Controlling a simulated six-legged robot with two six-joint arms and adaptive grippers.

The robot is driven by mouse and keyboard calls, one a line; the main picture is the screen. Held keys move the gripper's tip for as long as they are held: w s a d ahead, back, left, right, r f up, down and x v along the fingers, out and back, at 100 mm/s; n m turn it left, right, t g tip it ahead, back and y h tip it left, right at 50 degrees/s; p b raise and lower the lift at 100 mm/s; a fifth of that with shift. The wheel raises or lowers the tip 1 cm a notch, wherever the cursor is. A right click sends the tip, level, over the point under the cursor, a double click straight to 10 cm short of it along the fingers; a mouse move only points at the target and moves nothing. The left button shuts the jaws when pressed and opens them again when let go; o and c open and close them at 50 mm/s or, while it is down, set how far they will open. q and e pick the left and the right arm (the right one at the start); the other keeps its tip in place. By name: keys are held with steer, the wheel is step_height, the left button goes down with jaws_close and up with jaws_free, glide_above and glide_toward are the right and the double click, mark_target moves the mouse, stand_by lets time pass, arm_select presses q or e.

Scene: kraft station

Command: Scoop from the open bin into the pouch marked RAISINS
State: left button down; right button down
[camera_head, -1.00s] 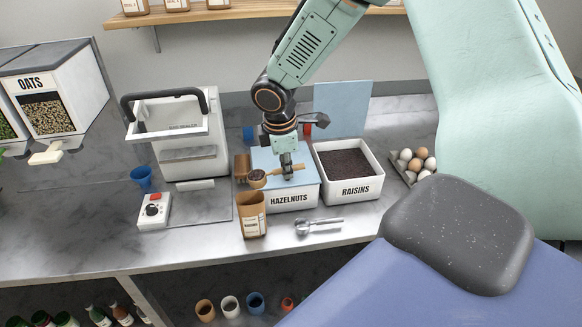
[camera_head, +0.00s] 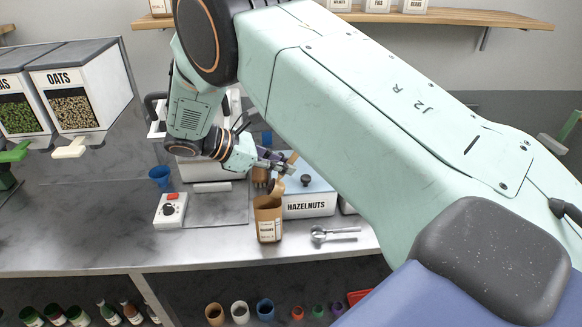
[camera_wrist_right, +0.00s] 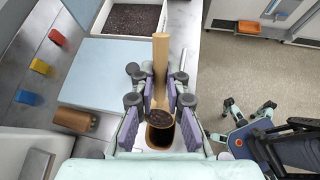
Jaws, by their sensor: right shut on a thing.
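My right gripper (camera_head: 274,165) is shut on a wooden scoop (camera_head: 278,187), held over the kraft pouch. The scoop is tilted, handle up and bowl low at the pouch mouth. The pouch (camera_head: 268,222) stands upright and open at the counter's front; its label is too small to read surely. In the right wrist view the scoop handle (camera_wrist_right: 160,60) sits between the fingers, with dark bits below at the bowl and pouch mouth; I cannot tell how much is in each. The open bin (camera_wrist_right: 108,26) holds dark raisins; my arm mostly hides it in the head view. My left gripper is not in view.
The lidded HAZELNUTS bin (camera_head: 306,206) stands right of the pouch. A metal scoop (camera_head: 334,234) lies in front.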

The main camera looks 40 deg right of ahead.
steer(key=shift+w+a+f+g+h+b, duration=0.15)
steer(key=shift+w+a+g+h+b, duration=0.2)
steer(key=shift+a+h+b, duration=0.45)
steer(key=g+h+b, duration=0.1)
steer(key=b, duration=0.1)
steer(key=shift+w+a+b, duration=0.4)
steer(key=shift+w+a+r+n+h+b, duration=0.1)
steer(key=shift+a+r+n+h+b, duration=0.2)
steer(key=shift+h+b, duration=0.35)
steer(key=shift+w+r, duration=0.1)
step_height(320, 180, up, 5)
steer(key=p, duration=0.3)
steer(key=shift+p, duration=0.4)
